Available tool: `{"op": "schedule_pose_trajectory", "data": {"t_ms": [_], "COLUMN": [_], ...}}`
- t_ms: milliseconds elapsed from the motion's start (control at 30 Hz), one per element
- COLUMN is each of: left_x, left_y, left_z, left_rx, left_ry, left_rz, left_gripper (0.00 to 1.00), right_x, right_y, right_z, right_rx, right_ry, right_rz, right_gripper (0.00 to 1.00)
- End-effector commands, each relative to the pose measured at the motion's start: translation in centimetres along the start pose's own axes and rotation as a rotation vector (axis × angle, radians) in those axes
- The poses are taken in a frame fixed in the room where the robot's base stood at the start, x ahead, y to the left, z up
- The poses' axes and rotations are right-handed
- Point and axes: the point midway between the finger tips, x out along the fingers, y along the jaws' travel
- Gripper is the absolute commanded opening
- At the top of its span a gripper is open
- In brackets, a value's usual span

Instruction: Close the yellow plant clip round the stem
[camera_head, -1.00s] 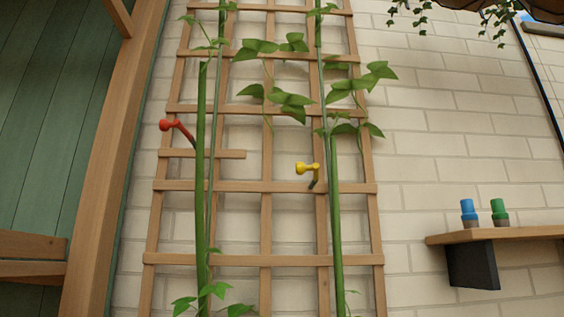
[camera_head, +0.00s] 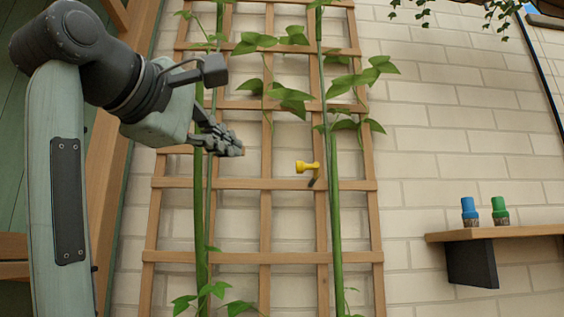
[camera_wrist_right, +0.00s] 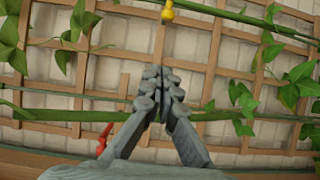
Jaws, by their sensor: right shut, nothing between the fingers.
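The yellow plant clip (camera_head: 307,167) is just left of the thick right green stem (camera_head: 335,215), in front of the trellis. Its yellow knob points left and a dark part hangs below; I cannot tell whether its jaw is around the stem. In the right wrist view the yellow clip (camera_wrist_right: 167,13) is at the top edge, beyond my fingertips. My right gripper (camera_head: 238,150) is shut and empty, left of the clip and apart from it. It also shows in the wrist view (camera_wrist_right: 160,75). My left gripper is not in view.
The wooden trellis (camera_head: 265,220) stands before a white brick wall. A red clip (camera_wrist_right: 103,140) is beside the left stem (camera_head: 201,230), hidden by my arm in the head view. Leaves hang above the yellow clip.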

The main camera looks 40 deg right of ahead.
Motion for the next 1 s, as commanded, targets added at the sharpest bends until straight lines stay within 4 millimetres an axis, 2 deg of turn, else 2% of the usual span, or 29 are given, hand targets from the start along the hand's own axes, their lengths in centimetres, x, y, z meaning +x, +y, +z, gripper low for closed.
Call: {"op": "schedule_pose_trajectory", "data": {"t_ms": [233,367,467,833,1000], "left_x": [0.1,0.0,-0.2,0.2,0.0], "left_y": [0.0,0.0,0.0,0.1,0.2], "left_z": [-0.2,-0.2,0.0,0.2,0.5], "left_rx": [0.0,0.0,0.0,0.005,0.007], "left_ry": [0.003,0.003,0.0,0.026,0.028], "left_rz": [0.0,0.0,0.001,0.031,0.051], "left_gripper": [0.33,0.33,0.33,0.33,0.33], "right_x": [0.1,1.0,2.5,10.3,10.8], "right_y": [-0.1,-0.1,-0.3,-0.2,-0.2], "right_z": [0.0,0.0,0.0,0.1,2.7], "right_rx": [-0.002,-0.003,-0.004,-0.004,0.0], "right_ry": [-0.002,-0.003,-0.004,-0.004,-0.004], "right_rz": [0.0,0.0,-0.002,0.0,0.002], "right_gripper": [0.0,0.0,0.0,0.0,0.0]}}
